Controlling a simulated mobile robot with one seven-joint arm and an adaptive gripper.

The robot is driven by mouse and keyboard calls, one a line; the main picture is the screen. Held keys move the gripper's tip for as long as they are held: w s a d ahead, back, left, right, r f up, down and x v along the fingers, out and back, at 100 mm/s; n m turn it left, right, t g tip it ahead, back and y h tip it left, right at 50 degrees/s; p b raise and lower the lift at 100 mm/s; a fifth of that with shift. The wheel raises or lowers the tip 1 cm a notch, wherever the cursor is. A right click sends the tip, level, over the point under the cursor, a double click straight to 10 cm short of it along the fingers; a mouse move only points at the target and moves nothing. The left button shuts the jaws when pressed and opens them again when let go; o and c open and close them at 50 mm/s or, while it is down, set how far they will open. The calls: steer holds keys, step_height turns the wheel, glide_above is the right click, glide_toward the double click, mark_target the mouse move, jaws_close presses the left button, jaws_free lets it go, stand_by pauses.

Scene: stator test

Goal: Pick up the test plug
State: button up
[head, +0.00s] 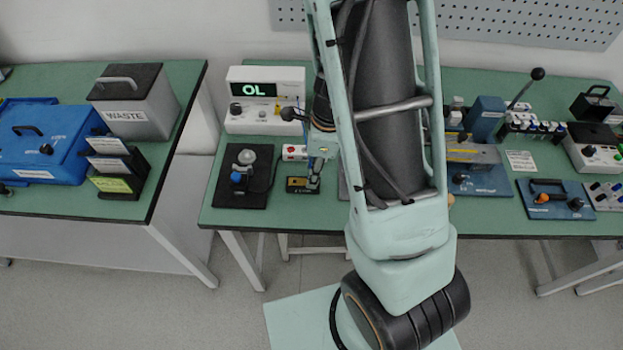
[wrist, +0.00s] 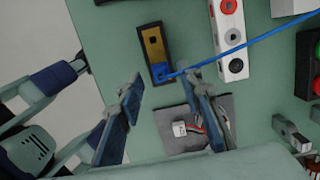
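The test plug appears to be the small blue piece (wrist: 161,72) at the near end of a black holder (wrist: 145,33) with a yellow-brown face in the wrist view. A blue cable (wrist: 250,40) runs from it to the upper right.
A grey pad (wrist: 172,144) with a small white wired part lies nearer. In the head view a black base (head: 228,194) stands left, and the white "OL" meter (head: 285,77) behind.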

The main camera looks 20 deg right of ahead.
steer(key=shift+f, duration=0.6)
jaws_close()
steer(key=shift+r, duration=0.1)
step_height(320, 180, up, 10)
steer(key=p, duration=0.2)
steer(key=shift+p, duration=0.5)
